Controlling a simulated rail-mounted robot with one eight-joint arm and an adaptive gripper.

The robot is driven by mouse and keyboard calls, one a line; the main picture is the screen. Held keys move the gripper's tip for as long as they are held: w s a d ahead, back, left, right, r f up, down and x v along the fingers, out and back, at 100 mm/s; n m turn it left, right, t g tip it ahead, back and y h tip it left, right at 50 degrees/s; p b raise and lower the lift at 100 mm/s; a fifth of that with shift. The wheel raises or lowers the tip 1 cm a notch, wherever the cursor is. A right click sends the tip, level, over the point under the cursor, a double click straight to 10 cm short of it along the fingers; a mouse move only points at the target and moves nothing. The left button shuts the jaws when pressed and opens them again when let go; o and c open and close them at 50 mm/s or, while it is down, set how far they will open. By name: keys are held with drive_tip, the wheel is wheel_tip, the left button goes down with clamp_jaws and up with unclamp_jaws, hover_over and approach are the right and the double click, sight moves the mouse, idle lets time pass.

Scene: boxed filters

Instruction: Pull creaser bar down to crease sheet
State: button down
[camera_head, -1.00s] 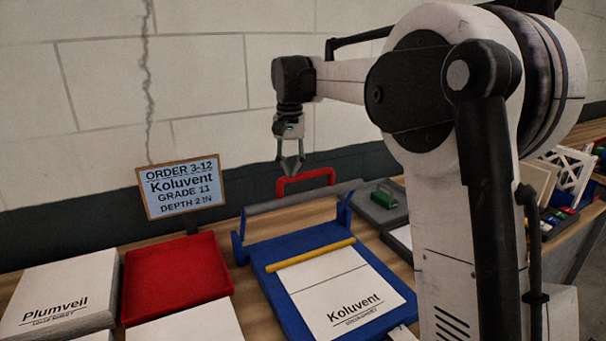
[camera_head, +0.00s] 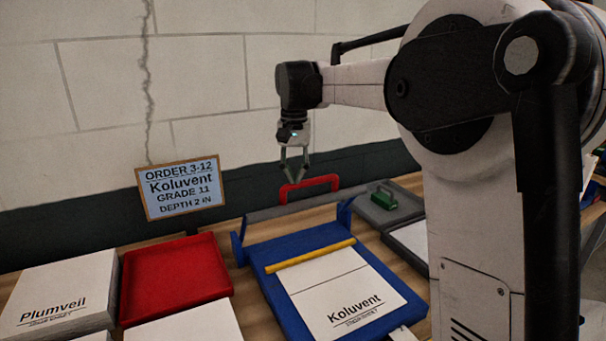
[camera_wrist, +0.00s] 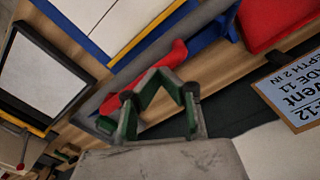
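The creaser has a blue base (camera_head: 276,296) with a grey bar (camera_head: 262,214) across its back. A red handle (camera_head: 325,182) rises from the bar; it also shows in the wrist view (camera_wrist: 176,54). A white sheet (camera_head: 338,284) marked Koluvent lies flat on the base, with a line across it and a yellow strip (camera_head: 305,256) near its back edge. My gripper (camera_head: 294,182) points down with its fingertips drawn together at the handle's top. In the wrist view my gripper (camera_wrist: 166,78) appears closed around the red handle, whose gripped part is hidden.
A red tray (camera_head: 175,278) and a stack of Plumveil boxes (camera_head: 62,292) stand to the left. An order sign (camera_head: 181,188) stands behind. A grey device with a green block (camera_head: 382,200) stands right of the creaser. The wall is close behind.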

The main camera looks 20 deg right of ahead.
sight(303, 207)
drive_tip(key=shift+f, duration=0.1)
drive_tip(key=shift+s+d+f+b, duration=0.1)
drive_tip(key=shift+s+f+b, duration=0.2)
drive_tip(key=shift+s, duration=0.2)
drive_tip(key=shift+s+d+f+b, duration=0.15)
drive_tip(key=shift+s+f, duration=0.1)
drive_tip(key=shift+s, duration=0.25)
drive_tip(key=shift+s+a+f, duration=0.1)
drive_tip(key=shift+s+f+b, duration=0.4)
drive_tip(key=shift+s+f, duration=0.2)
drive_tip(key=shift+s, duration=0.25)
drive_tip(key=shift+s+d+f+b, duration=0.25)
drive_tip(key=shift+s+f+b, duration=0.25)
drive_tip(key=shift+s+f, duration=0.3)
drive_tip(key=shift+s, duration=0.1)
